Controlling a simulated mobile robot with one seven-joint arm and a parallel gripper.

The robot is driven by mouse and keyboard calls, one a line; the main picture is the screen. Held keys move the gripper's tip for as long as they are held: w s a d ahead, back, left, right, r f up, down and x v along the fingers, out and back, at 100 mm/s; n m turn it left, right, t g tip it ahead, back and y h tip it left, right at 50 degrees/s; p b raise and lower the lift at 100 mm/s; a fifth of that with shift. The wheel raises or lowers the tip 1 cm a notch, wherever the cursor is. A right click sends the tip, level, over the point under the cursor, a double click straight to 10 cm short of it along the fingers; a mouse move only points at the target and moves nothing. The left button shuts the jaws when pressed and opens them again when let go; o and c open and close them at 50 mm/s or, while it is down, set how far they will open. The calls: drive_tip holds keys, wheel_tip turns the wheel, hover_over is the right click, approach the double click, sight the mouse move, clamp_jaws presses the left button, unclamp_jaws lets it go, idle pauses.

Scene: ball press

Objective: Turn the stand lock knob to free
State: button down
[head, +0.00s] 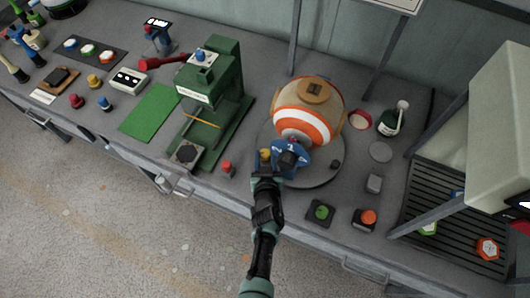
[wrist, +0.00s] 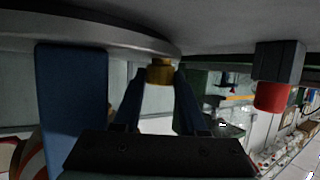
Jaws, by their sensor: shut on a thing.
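The round grey stand base (head: 318,178) carries an orange-and-white striped ball (head: 308,112). A small yellow knob (head: 265,154), which looks like the stand lock knob, sits at the stand's front left edge. In the wrist view the knob (wrist: 160,72) is between the two fingertips of my gripper (wrist: 161,78), under the rim of the round base (wrist: 110,35). My gripper (head: 265,162) is shut on the knob in the head view too. The fingers cover its sides, and I cannot read any lock marking.
A blue part (head: 292,157) of the stand is close to the right of my gripper. A red button (head: 227,167) and the green press (head: 215,95) stand to the left. Green (head: 321,212) and orange (head: 368,217) buttons are at the bench's front right.

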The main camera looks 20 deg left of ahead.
drive_tip(key=shift+n+y+p, duration=0.4)
drive_tip(key=shift+y+p, duration=0.1)
drive_tip(key=shift+p, duration=0.25)
idle(0.3)
drive_tip(key=shift+c, duration=2.2)
unclamp_jaws()
drive_tip(key=shift+w+d, duration=0.1)
drive_tip(key=m+h+b, duration=0.1)
drive_tip(key=b, duration=0.1)
drive_tip(key=h+b, duration=0.1)
drive_tip(key=b, duration=0.2)
drive_tip(key=shift+f+m+t, duration=0.3)
drive_tip(key=shift+m, duration=0.1)
drive_tip(key=shift+b, duration=0.65)
